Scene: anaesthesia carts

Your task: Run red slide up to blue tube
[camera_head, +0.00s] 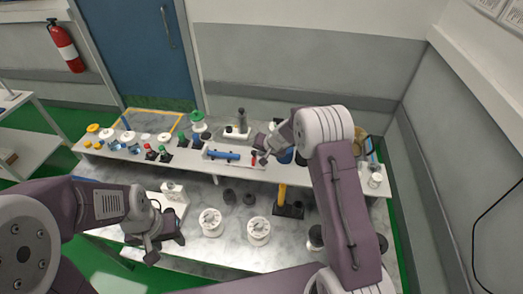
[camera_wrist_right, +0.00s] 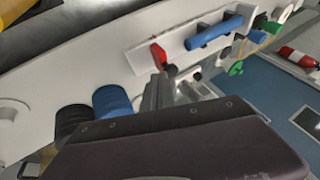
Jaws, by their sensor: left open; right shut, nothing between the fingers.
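The blue tube (camera_head: 224,155) lies along a white tray on the raised shelf in the head view; it also shows at the top of the right wrist view (camera_wrist_right: 214,31). The small red slide (camera_head: 254,157) stands at the tray's right end, apart from the tube; in the right wrist view the red slide (camera_wrist_right: 158,54) has a dark part below it. My right gripper (camera_head: 262,157) is shut and empty, right beside the red slide; I cannot tell whether they touch. My left gripper (camera_head: 153,253) is open and empty over the lower tabletop, far from both.
A dark cylinder on a white base (camera_head: 238,130) stands behind the tray. Green, red and black small parts (camera_head: 165,153) crowd the shelf to the left. White spools (camera_head: 259,231) and a yellow-handled item (camera_head: 282,195) stand on the lower table. A blue cylinder (camera_wrist_right: 112,101) is near my right gripper.

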